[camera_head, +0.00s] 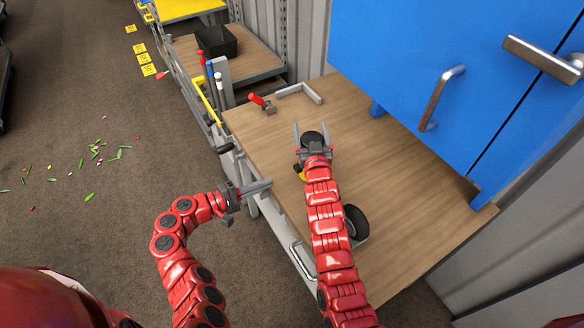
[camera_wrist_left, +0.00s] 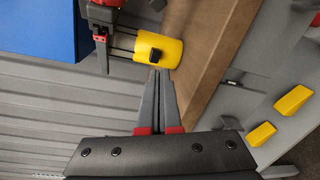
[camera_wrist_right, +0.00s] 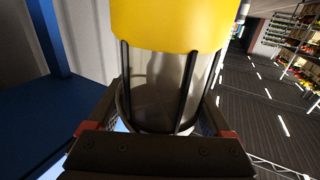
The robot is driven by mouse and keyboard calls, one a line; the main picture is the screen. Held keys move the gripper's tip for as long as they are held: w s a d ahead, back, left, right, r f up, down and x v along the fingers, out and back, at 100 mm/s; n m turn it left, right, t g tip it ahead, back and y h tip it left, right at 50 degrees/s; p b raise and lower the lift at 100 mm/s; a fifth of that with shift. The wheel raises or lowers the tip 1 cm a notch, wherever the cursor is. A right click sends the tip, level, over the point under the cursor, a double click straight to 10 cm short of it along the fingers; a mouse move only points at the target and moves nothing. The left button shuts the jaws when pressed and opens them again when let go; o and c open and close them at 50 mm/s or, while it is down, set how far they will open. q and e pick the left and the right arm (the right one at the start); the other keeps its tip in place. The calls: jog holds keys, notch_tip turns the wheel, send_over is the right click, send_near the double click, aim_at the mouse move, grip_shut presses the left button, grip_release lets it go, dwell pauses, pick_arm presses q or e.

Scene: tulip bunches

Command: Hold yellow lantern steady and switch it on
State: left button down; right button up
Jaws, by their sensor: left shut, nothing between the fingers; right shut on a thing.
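The yellow lantern (camera_head: 299,170) is mostly hidden by my right arm in the head view. My right gripper (camera_head: 312,133) is shut around its clear, dark-barred body, over the wooden workbench. In the right wrist view, the yellow part of the lantern (camera_wrist_right: 170,25) is above the clear section between the fingers. In the left wrist view, the lantern's yellow end (camera_wrist_left: 172,51) carries a small black switch (camera_wrist_left: 155,56). My left gripper (camera_head: 264,187) is shut and empty at the bench's near-left edge. Its fingertips (camera_wrist_left: 158,73) are close to the yellow end; contact is unclear.
The wooden workbench (camera_head: 400,190) is mostly clear. A blue cabinet (camera_head: 400,45) with metal handles stands over its back. A red-handled tool (camera_head: 262,104) lies at the far left. Several tools stand at the left edge. A black bin (camera_head: 218,42) sits on a shelf beyond.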

aim_at(298, 169)
pick_arm(q)
jog(key=n+y, duration=0.1)
jog(key=n, duration=0.3)
jog(key=r+n, duration=0.1)
jog(key=n, duration=0.4)
jog(key=n+g+y, duration=0.1)
jog(key=n, duration=0.4)
jog(key=shift+w+a+r+y, duration=0.1)
jog(key=shift+a+r+y, duration=0.05)
jog(key=shift+a+y, duration=0.15)
jog(key=x, duration=1)
jog(key=shift+r, duration=0.15)
